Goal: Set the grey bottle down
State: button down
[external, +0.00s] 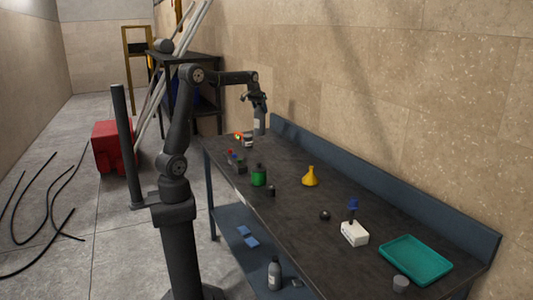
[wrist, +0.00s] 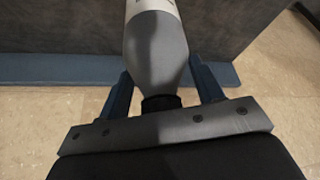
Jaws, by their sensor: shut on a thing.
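The grey bottle (external: 260,122) has a pale label and hangs upright below my gripper (external: 258,100) at the far end of the workbench in the external view. It appears to be above the bench top (external: 290,205), near the wall side; the gap beneath it is hard to judge. In the wrist view the bottle (wrist: 157,48) points away from my gripper (wrist: 160,98), with its dark neck between the two blue fingers. My gripper is shut on it. The bottle's base is out of the wrist view.
Near the bottle stands a small labelled jar (external: 248,140). A green container (external: 259,176), yellow funnel (external: 311,177), white box-shaped bottle (external: 354,233) and teal tray (external: 415,260) are nearer. A raised blue edge (external: 390,190) runs along the wall. Another grey bottle (external: 274,273) stands on the lower shelf.

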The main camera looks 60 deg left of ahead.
jog(key=s+a+n+y, duration=0.1)
jog(key=s+a+n, duration=0.3)
jog(key=s+a, duration=1.15)
jog(key=s+a+f, duration=0.3)
jog(key=a+f, duration=0.8)
jog(key=shift+s+g, duration=0.25)
jog(key=shift+g, duration=0.15)
jog(key=shift+f, duration=0.25)
jog(key=shift+c, duration=2)
grip_release()
jog(key=v, duration=1.2)
jog(key=shift+d, duration=0.15)
